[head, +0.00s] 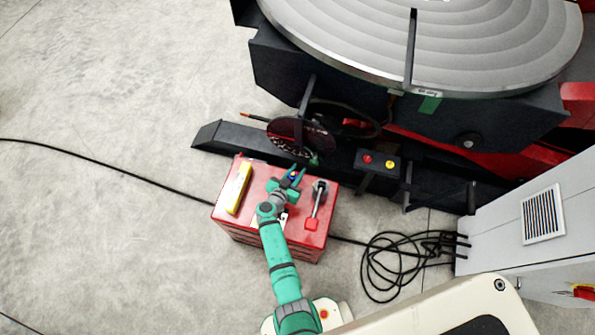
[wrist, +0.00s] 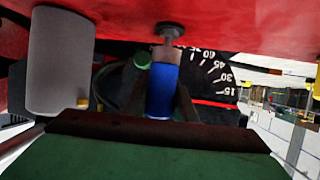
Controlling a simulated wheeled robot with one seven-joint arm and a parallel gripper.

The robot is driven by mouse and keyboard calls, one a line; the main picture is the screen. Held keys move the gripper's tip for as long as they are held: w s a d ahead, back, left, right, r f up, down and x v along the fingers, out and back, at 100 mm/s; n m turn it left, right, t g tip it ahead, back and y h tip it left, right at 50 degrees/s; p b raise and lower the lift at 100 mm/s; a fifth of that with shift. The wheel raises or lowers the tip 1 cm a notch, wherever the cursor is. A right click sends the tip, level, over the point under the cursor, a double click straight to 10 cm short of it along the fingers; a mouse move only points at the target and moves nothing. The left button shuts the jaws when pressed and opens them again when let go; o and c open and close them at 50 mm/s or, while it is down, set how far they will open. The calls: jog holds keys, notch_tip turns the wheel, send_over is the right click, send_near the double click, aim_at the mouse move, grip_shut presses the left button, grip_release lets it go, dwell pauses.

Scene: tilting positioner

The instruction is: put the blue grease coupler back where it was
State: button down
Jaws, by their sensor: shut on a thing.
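A yellow case (head: 238,187) and a grey tool with a red end (head: 316,205) lie on the chest. The black angle dial (head: 300,137) and positioner are just behind. A button box (head: 377,164) stands right; cables (head: 390,262) lie on the floor.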

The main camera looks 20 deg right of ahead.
jog(key=shift+f, duration=0.5)
jog(key=c, duration=1.5)
grip_release()
jog(key=shift+o, duration=0.2)
